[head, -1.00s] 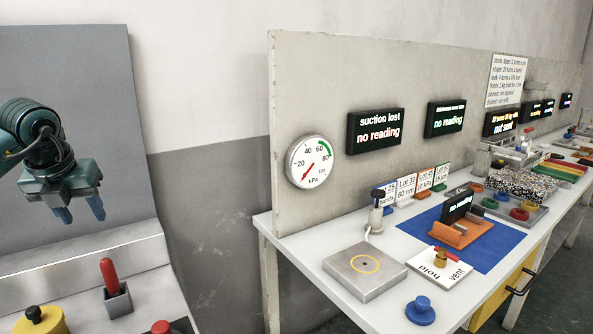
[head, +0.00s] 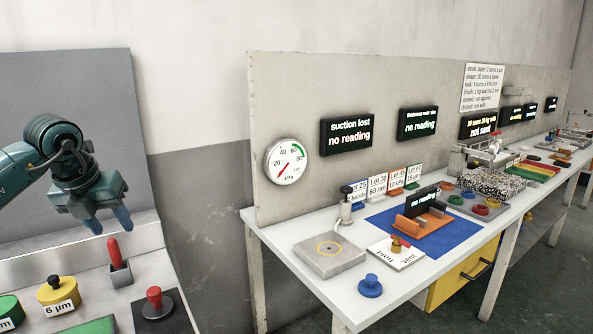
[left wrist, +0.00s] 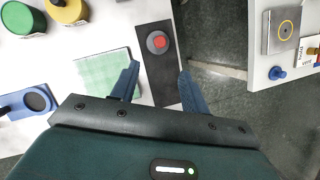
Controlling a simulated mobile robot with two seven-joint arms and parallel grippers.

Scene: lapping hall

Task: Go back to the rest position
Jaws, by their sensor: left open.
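My left gripper (head: 110,224) is open and empty, with its two blue fingers pointing down. In the head view it hangs in front of a grey panel (head: 70,95), above the left bench. In the left wrist view its fingers (left wrist: 158,82) stand apart with nothing between them, over the bench edge region. My right gripper is not in view.
The left bench carries a red-handled tool in a holder (head: 119,262), a yellow pot (head: 58,291), a red knob on a dark plate (head: 154,301) and a green sheet (left wrist: 103,72). A gap of floor (left wrist: 213,48) separates it from the right bench (head: 335,291).

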